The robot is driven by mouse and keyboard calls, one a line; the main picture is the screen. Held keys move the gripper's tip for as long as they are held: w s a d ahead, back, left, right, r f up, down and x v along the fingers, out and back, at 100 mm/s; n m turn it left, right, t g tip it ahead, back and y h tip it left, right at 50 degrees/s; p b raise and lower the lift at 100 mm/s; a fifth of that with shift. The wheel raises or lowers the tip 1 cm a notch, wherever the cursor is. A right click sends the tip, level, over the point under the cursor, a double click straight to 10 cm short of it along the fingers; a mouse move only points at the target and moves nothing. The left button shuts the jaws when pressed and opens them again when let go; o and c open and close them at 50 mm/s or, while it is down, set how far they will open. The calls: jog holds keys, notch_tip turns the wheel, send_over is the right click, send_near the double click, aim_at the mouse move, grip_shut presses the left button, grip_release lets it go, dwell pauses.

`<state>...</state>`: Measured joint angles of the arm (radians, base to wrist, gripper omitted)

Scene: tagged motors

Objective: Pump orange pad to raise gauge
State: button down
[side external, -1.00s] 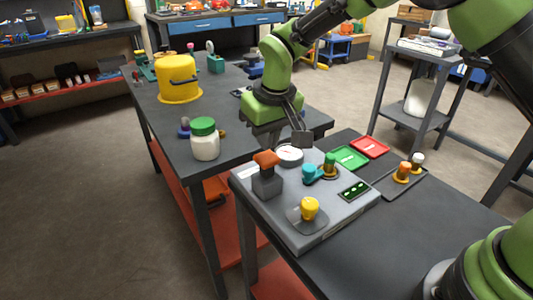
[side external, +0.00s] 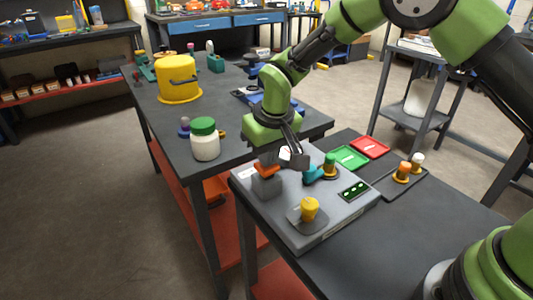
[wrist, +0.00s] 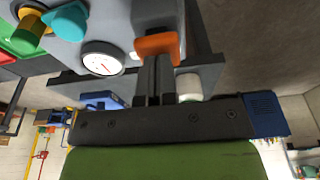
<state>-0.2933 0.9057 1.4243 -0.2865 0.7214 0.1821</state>
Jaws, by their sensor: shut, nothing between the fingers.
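The orange pad (side external: 267,170) sits on a grey block on the grey panel, and it also shows in the wrist view (wrist: 157,46). My gripper (side external: 270,159) is shut and empty, with its fingertips at the pad. In the wrist view the shut fingers (wrist: 154,58) meet the pad's near edge and appear to touch it. The round white gauge (wrist: 102,58) has a red needle and stands beside the pad. In the side view my gripper partly hides the gauge.
The panel (side external: 325,222) also carries a yellow knob (side external: 310,209), a teal part (side external: 312,174) and a small display (side external: 355,190). Green (side external: 351,157) and red (side external: 370,147) trays lie behind. A green-lidded jar (side external: 205,140) stands on the adjoining table.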

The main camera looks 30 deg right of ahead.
jog(key=shift+w+v, duration=0.2)
jog(key=shift+v, duration=0.75)
jog(key=shift+w+v, duration=0.2)
jog(key=shift+v, duration=0.75)
jog(key=shift+r, duration=0.1)
dwell(1.2)
dwell(0.5)
jog(key=shift+s+x, duration=0.2)
jog(key=shift+x, duration=0.8)
jog(key=shift+s+x, duration=0.2)
jog(key=shift+x, duration=0.8)
jog(key=shift+w+v, duration=0.2)
jog(key=shift+v, duration=0.8)
jog(key=shift+w+v, duration=0.2)
jog(key=shift+v, duration=0.75)
jog(key=shift+r, duration=0.1)
